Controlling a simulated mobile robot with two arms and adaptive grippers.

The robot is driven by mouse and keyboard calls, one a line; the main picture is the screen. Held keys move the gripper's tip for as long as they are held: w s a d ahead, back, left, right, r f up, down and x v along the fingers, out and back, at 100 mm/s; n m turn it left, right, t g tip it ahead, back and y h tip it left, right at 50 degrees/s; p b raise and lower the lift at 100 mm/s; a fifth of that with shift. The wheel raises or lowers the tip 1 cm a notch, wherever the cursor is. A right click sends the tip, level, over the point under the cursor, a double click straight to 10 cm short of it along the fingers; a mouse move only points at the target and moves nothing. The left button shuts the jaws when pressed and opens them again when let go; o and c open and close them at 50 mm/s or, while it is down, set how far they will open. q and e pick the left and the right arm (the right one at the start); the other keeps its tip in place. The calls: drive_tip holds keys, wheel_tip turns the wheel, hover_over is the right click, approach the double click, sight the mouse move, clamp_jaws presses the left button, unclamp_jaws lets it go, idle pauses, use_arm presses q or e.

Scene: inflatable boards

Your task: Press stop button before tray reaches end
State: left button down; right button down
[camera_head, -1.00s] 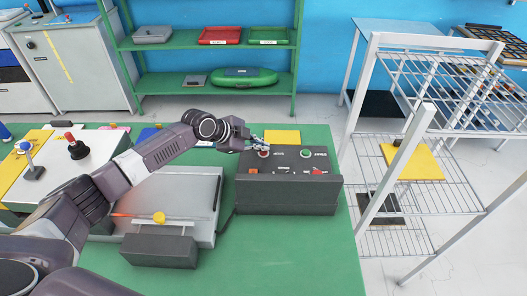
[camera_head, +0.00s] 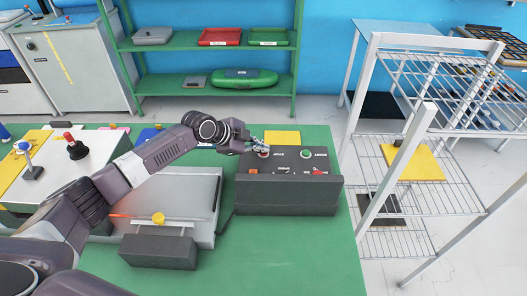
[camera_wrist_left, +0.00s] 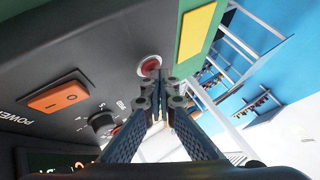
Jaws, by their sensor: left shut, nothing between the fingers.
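A dark control box (camera_head: 288,193) stands on the green table. Its sloped panel carries a red button (camera_head: 264,154) on the left and a green button (camera_head: 306,154) on the right. My left gripper (camera_head: 261,147) is shut and empty, with its tips at the red button. In the left wrist view the shut fingertips (camera_wrist_left: 158,80) point at the red button (camera_wrist_left: 150,66) and overlap its lower edge. I cannot tell whether they touch it or whether it is pushed in. My right gripper is not in view.
An orange power switch (camera_wrist_left: 58,96) and a black knob (camera_wrist_left: 101,123) sit on the panel. A grey flat unit (camera_head: 197,185) and a dark block (camera_head: 158,251) lie left of the box. A wire rack (camera_head: 410,200) stands right of the table. The front of the table is clear.

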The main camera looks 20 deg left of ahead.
sight(262, 154)
use_arm(q)
drive_tip(key=shift+r+p, duration=0.45)
drive_tip(key=shift+r, duration=0.35)
drive_tip(key=shift+r, duration=0.1)
wheel_tip(262, 154, up, 5)
drive_tip(key=p, duration=0.3)
drive_tip(key=shift+p, duration=0.3)
